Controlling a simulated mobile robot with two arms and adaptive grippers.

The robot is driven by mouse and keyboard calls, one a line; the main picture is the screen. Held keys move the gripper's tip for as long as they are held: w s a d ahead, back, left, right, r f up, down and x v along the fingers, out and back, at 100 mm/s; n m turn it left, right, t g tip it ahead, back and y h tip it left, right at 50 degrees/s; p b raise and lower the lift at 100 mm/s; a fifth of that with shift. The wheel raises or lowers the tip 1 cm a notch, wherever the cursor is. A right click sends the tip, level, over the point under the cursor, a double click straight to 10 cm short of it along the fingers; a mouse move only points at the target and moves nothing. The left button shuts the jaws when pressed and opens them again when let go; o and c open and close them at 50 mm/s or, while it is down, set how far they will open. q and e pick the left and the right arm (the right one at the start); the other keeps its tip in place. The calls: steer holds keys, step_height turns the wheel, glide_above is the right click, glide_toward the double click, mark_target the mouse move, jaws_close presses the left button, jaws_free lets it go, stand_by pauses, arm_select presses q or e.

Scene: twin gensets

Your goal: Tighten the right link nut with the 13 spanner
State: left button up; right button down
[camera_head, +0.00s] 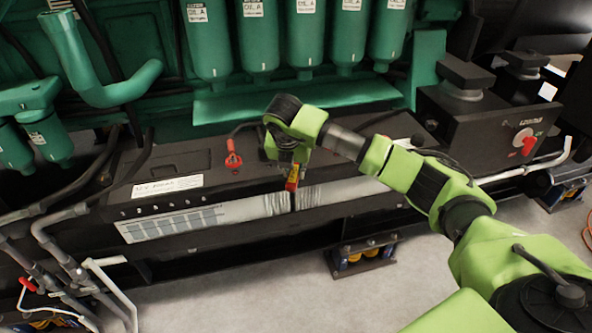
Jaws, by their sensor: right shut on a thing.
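My right gripper (287,163) points down over the front part of the black battery box (190,165). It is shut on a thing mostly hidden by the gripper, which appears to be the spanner. A small red and yellow piece (292,183) shows just below the fingers, near the box's front top edge. I cannot tell whether it belongs to the spanner. The right link nut cannot be made out; my gripper and wrist cover that area. A red terminal clamp (233,157) with a dark cable stands on the box, left of the gripper. My left gripper is not in view.
Several green filters (305,40) hang behind the box above a green ledge (300,97). A black switch box with a red rotary handle (525,142) stands at the right. Grey pipes (65,255) run at the lower left.

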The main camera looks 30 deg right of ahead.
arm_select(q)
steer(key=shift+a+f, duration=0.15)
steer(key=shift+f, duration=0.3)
arm_select(e)
steer(key=shift+w+a+f+m, duration=0.3)
steer(key=shift+w+a+m, duration=0.1)
steer(key=shift+a+m, duration=0.15)
arm_select(q)
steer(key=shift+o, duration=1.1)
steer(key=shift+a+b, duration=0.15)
steer(key=shift+b, duration=0.2)
arm_select(e)
steer(key=shift+w+a+m+h, duration=0.2)
steer(key=shift+w+m+h, duration=0.05)
steer(key=shift+h, duration=0.05)
